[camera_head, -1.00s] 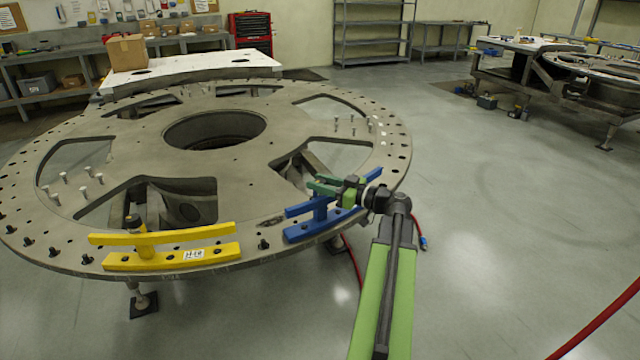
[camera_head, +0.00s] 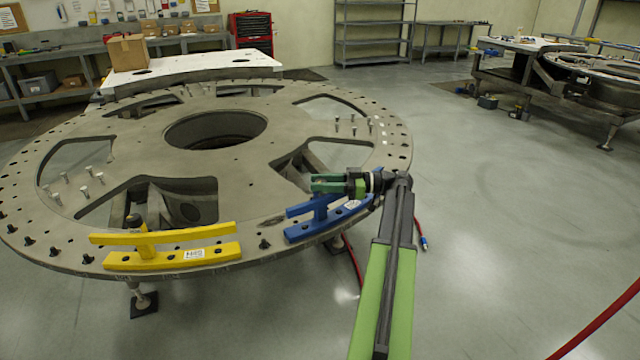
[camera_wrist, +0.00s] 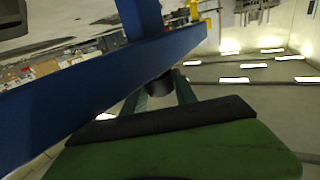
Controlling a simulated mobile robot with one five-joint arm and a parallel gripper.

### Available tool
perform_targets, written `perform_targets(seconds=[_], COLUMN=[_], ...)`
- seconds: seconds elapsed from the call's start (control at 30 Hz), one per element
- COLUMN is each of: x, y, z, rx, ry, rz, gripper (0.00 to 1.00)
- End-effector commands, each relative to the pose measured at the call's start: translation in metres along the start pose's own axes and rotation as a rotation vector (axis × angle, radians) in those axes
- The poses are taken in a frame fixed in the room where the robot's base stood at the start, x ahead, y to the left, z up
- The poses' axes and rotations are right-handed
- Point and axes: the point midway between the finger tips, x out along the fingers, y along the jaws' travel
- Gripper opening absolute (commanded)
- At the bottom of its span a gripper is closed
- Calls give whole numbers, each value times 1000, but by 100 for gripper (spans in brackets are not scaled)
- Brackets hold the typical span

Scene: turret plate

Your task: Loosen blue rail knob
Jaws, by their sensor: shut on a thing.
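The blue rail (camera_head: 338,225) lies along the near right rim of the turret plate, with its raised blue bar above the base bar. My gripper (camera_head: 318,183) is over the left part of this rail, its green fingers pointing left. The dark, round blue rail knob (camera_wrist: 160,85) shows in the wrist view between the two green fingers (camera_wrist: 160,92), which are shut on it. The blue bar (camera_wrist: 60,100) crosses that view close beside the fingers. In the head view the knob is hidden by my gripper.
A yellow rail (camera_head: 190,257) with its own dark knob (camera_head: 133,222) sits on the plate's near left rim. Several bolts stand on the turret plate (camera_head: 230,180). A red hose (camera_head: 350,262) hangs below the rim.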

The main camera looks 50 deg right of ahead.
Motion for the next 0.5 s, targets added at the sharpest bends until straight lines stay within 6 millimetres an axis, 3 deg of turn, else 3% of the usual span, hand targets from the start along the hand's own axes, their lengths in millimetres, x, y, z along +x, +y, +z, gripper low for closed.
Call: perform_targets(seconds=[0.5], x=[-1], y=[1], z=[0], rx=[0], ry=[1], rz=[-165], gripper=[0])
